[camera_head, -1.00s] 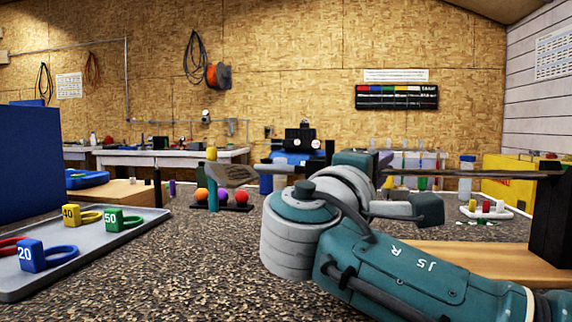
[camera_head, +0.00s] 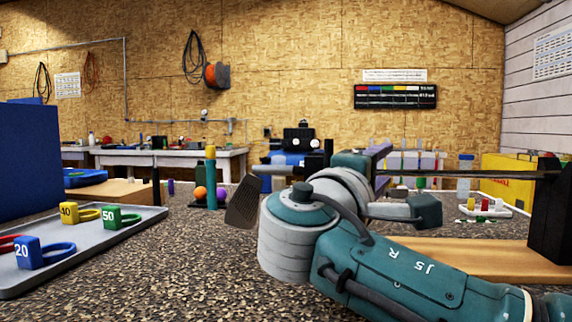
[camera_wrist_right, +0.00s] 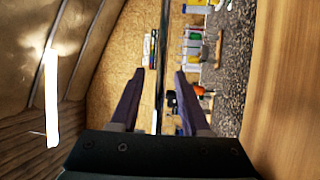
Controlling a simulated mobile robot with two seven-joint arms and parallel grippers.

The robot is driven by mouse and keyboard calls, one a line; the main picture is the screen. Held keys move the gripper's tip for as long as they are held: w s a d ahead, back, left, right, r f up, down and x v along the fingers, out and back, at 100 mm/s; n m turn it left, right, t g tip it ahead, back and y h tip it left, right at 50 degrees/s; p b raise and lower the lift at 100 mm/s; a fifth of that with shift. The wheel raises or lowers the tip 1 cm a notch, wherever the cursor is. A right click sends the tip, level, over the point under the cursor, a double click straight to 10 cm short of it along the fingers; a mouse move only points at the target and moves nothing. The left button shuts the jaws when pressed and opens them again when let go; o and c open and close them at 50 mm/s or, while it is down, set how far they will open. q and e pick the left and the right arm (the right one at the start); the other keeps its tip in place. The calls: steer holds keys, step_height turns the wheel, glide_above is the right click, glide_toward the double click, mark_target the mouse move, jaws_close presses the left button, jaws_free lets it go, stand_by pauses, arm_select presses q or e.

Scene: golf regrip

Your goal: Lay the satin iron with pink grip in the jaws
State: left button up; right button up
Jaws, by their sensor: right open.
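The satin iron lies across the head view; its grey head (camera_head: 243,203) hangs face-on left of my right wrist, and its dark shaft (camera_head: 470,173) runs right to a black upright block (camera_head: 551,212). I see no pink grip. My right gripper (camera_head: 382,163) has its purple fingers apart. In the right wrist view the shaft (camera_wrist_right: 163,50) passes between the open fingers (camera_wrist_right: 160,78); I cannot tell whether it touches either. Behind my wrist stands a blue and black device (camera_head: 296,153), partly hidden; I cannot tell whether it has the jaws. My left gripper is out of view.
A grey tray (camera_head: 128,232) with numbered yellow, green and blue clamps is at left, beside a blue panel (camera_head: 28,155). A ball rack (camera_head: 210,185) stands mid-bench. A wooden board (camera_head: 480,255) lies at right. The speckled bench front (camera_head: 180,270) is clear.

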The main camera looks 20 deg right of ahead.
steer(key=v, duration=1)
steer(key=shift+p, duration=0.4)
steer(key=shift+r, duration=0.2)
